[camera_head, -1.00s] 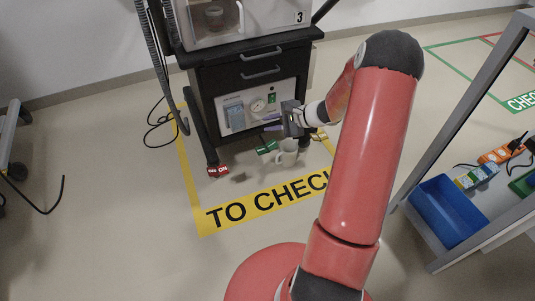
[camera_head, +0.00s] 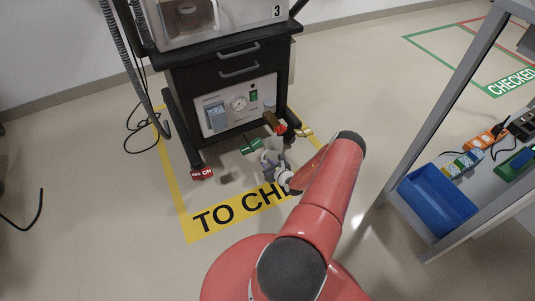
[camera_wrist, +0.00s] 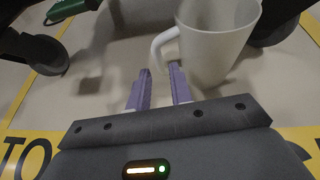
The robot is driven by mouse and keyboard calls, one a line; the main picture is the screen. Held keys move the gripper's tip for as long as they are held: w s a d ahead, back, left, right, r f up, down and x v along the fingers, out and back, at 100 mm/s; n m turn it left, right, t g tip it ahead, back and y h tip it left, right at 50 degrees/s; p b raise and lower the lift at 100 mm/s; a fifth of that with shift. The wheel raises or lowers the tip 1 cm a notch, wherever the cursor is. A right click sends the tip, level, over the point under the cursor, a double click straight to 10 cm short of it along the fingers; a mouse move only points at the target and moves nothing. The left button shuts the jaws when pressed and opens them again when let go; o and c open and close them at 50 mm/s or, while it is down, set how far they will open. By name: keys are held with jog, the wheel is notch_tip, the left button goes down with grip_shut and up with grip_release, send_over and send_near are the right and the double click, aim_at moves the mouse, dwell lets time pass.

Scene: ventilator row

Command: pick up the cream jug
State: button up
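The cream jug (camera_wrist: 218,48) stands upright on the floor in the wrist view, its top cut off by the frame. Its handle (camera_wrist: 157,48) points left, toward my fingers. My gripper (camera_wrist: 161,72) is open, with a gap between its two purple fingers. The fingertips are at the lower edge of the handle, the right one overlapping it in the picture; I cannot tell if they touch. In the head view my gripper (camera_head: 272,164) is low over the floor in front of the black cart and largely covers the jug.
The black cart (camera_head: 225,72) stands behind, its wheels close to the jug. A green item (camera_head: 250,146), a brown and red item (camera_head: 274,122), a yellow item (camera_head: 304,133) and a red ON tag (camera_head: 202,174) are around. A blue bin (camera_head: 437,200) sits at right. Floor at left front is clear.

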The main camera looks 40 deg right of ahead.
jog(key=b+x, duration=0.1)
jog(key=x, duration=0.5)
jog(key=shift+w+f, duration=0.2)
jog(key=shift+w, duration=0.15)
grip_shut()
